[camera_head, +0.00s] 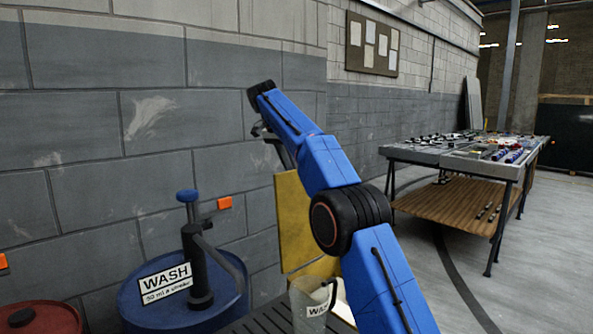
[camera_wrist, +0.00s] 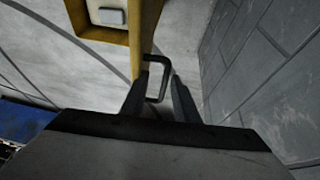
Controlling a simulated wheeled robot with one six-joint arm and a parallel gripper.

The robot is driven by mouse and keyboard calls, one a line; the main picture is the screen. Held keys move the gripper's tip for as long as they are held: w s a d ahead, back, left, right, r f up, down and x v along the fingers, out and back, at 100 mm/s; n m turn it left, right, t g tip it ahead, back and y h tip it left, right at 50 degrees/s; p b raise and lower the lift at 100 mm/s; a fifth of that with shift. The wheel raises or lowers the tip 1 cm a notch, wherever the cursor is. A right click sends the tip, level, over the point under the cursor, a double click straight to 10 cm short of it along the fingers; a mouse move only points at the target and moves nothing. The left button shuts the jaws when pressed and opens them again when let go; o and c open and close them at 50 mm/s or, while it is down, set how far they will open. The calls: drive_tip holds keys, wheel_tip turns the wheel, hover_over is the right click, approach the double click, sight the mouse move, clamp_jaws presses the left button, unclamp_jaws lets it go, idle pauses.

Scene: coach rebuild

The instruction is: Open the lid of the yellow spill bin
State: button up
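The yellow spill bin (camera_head: 318,268) stands against the wall, partly hidden behind my arm and a clear jug. Its yellow lid (camera_head: 293,222) stands upright, raised at the wall side. In the wrist view the lid (camera_wrist: 146,35) shows nearly edge-on, with a dark bent handle (camera_wrist: 163,80) on it. My gripper (camera_wrist: 158,75) is open, its two fingers apart on either side of the handle; firm contact does not show. In the head view my gripper (camera_head: 262,130) is near the lid's top, mostly hidden by my wrist.
A blue drum (camera_head: 135,300) with a WASH label and pump stands left of the bin. The clear WASH jug (camera_head: 303,308) stands on a dark grate (camera_head: 262,322). A red drum (camera_head: 55,318) is lower left. A workbench (camera_head: 425,152) stands right; floor before it is clear.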

drive_tip(key=s+a, duration=0.4)
drive_tip(key=a, duration=0.5)
drive_tip(key=shift+s+a, duration=0.25)
drive_tip(key=shift+s, duration=0.1)
